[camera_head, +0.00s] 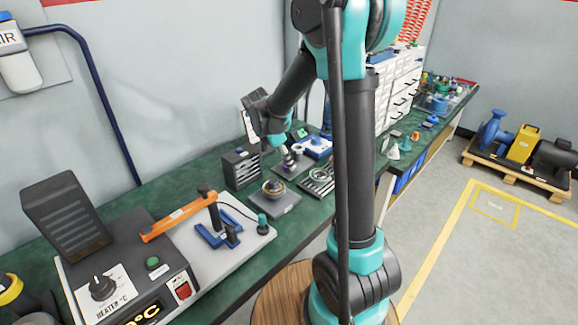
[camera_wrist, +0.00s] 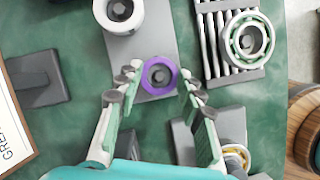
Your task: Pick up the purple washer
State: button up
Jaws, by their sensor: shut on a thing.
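The purple washer (camera_wrist: 160,91) is a ring around a grey post with a dark bolt-like centre, on a grey plate (camera_wrist: 152,42) in the wrist view. My gripper (camera_wrist: 158,79) comes from below with one finger on each side of the washer. Its tips are closed on the washer's left and right edges. In the head view my gripper (camera_head: 287,160) points down at the bench beside the small grey drawer unit. The washer is small there and mostly hidden by the fingers.
A white ring (camera_wrist: 101,12) sits on the plate's far end. A green-and-white bearing (camera_wrist: 265,40) lies on a ribbed grey rack to the right. A yellow ring (camera_wrist: 239,151) is at lower right. The drawer unit (camera_head: 241,168) stands close to my gripper.

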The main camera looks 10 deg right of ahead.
jog(key=shift+c, duration=0.9)
jog(key=shift+r, duration=0.15)
